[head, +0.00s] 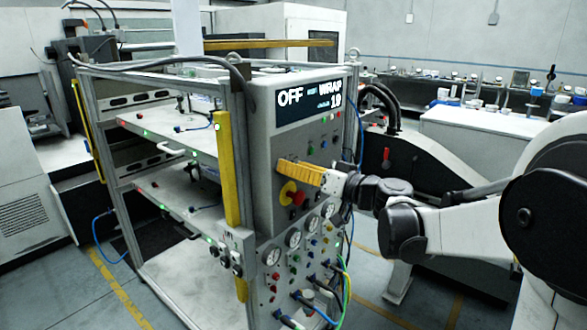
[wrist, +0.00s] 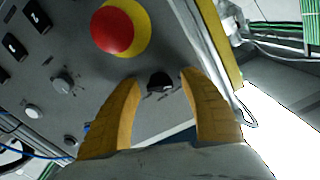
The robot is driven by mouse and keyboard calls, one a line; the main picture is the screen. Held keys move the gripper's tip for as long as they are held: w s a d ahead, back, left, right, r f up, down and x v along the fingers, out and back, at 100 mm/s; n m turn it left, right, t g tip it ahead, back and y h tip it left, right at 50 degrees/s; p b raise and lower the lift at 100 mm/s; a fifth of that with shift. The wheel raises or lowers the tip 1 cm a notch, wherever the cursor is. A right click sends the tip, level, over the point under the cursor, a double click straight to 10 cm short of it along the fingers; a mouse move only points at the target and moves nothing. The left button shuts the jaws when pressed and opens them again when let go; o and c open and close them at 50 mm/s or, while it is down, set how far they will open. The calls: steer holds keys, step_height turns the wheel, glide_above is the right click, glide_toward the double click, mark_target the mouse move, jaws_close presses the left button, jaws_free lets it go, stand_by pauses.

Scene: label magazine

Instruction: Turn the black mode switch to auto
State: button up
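The black mode switch (wrist: 160,83) is a small dark knob on the grey panel in the wrist view. My gripper (wrist: 162,76) is open, with one yellow finger on each side of the knob. Gaps show between the knob and both fingertips. In the head view my gripper (head: 281,167) reaches the panel face from the right and hides the switch. The display (head: 311,104) above reads OFF, WRAP and 19.
A red emergency stop button (wrist: 112,30) on a yellow disc is close beside the switch. Gauges (head: 293,238) and cables (head: 345,285) sit below the panel in the head view.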

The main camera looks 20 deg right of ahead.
jaws_close()
steer(key=shift+m, duration=0.3)
steer(key=m+p, duration=0.1)
steer(key=m, duration=0.4)
steer(key=shift+m, duration=0.3)
steer(key=m+p, duration=0.1)
steer(key=m, duration=1.2)
steer(key=shift+m+p, duration=0.3)
steer(key=m, duration=0.6)
steer(key=shift+m, duration=0.4)
